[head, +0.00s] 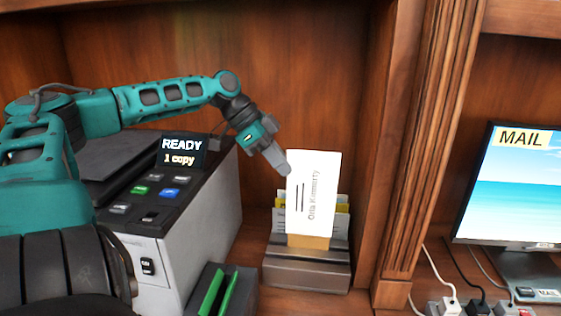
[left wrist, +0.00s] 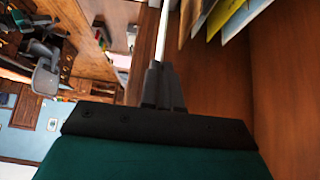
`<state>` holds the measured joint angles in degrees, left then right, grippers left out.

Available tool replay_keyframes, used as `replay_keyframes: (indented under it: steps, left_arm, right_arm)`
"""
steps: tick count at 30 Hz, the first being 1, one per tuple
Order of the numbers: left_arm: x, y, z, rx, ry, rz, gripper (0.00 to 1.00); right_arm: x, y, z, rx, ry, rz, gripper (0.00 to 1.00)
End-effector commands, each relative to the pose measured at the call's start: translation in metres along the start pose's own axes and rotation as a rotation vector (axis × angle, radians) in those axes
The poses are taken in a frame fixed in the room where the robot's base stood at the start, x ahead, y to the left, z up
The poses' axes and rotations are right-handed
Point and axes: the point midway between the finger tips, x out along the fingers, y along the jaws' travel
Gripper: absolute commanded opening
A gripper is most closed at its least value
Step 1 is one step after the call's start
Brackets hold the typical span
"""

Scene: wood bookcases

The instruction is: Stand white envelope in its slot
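The white envelope (head: 322,190) stands upright on end in the head view, with a name written sideways on it. My left gripper (head: 283,165) is at its upper left edge. In the left wrist view the fingers (left wrist: 163,88) are close together, and the envelope (left wrist: 163,30) shows edge-on as a thin white strip between them. The grey letter holder (head: 306,277) is below, with several envelopes standing in it behind the white one. The white envelope's lower edge is above a tan piece (head: 308,242); I cannot tell whether it is inside a slot. My right gripper is not in view.
A copier (head: 190,240) reading READY stands left of the holder. A dark holder with green items (head: 217,292) is in front. A wooden post (head: 425,150) is close on the right, with a MAIL monitor (head: 515,200) and plugged cables (head: 449,306) beyond.

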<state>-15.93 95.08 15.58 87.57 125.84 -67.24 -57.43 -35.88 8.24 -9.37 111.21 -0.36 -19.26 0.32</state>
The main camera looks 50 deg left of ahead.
Motion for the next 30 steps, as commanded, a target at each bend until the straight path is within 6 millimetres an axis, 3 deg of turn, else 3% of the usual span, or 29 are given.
replay_keyframes:
  steps: [7, 21, 30]
  left_arm:
    - [-0.004, 0.0, -0.002, -0.001, 0.006, 0.0, 0.0]
    - [0.035, 0.0, 0.027, -0.001, 0.005, 0.0, 0.0]
    - [0.045, 0.0, 0.035, -0.001, 0.005, 0.0, 0.0]
  right_arm:
    - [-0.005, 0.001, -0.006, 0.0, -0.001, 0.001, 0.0]
    - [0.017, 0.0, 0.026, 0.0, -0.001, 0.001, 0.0]
    - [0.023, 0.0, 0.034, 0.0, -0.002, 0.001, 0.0]
